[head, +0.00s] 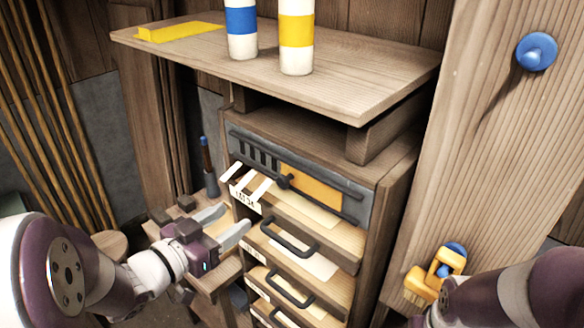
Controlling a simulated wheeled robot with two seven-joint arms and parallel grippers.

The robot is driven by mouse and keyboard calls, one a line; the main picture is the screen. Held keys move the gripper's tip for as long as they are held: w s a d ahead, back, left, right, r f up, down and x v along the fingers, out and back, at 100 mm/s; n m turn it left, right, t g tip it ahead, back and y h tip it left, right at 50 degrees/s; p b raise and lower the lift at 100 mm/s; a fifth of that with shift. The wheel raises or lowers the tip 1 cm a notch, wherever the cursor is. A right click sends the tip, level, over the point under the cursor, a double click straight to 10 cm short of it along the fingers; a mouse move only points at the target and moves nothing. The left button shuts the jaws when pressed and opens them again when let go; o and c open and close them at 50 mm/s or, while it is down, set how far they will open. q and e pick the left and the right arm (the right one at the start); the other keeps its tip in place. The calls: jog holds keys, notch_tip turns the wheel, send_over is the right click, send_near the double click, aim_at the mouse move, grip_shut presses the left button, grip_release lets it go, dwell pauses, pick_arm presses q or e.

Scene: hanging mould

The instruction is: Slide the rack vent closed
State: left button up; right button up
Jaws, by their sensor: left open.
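The rack vent is a grey metal panel (349,203) across the top front of a wooden rack. Dark slots (258,155) show at its left, and an orange-yellow plate (312,185) fills much of its middle and right. A dark knob (284,181) sits near the plate's lower left edge.
Below the vent are drawers with dark handles (289,240) and pale cards. A shelf (345,70) above holds two banded cylinders. A wooden post (490,130) with a blue peg (536,52) stands right.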

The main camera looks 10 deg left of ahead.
aim_at(280, 183)
pick_arm(q)
jog(key=shift+h, duration=0.9)
jog(key=w+d+p, duration=0.1)
jog(key=w+d, duration=0.1)
jog(key=w+d+r+p, duration=0.1)
jog(key=w+d, duration=0.2)
jog(key=w+d+r+p, duration=0.1)
jog(key=w+d+p, duration=0.1)
jog(key=w, duration=0.1)
jog(key=shift+w+d+r, duration=0.15)
jog(key=shift+r, duration=0.05)
jog(key=shift+w+d, duration=0.15)
jog(key=shift+w, duration=0.15)
jog(key=shift+w+d+f, duration=0.15)
pick_arm(e)
jog(key=r, duration=0.4)
jog(key=shift+s+a+r, duration=0.25)
jog(key=shift+s+a, duration=0.05)
jog(key=shift+a, duration=0.05)
pick_arm(q)
grip_shut()
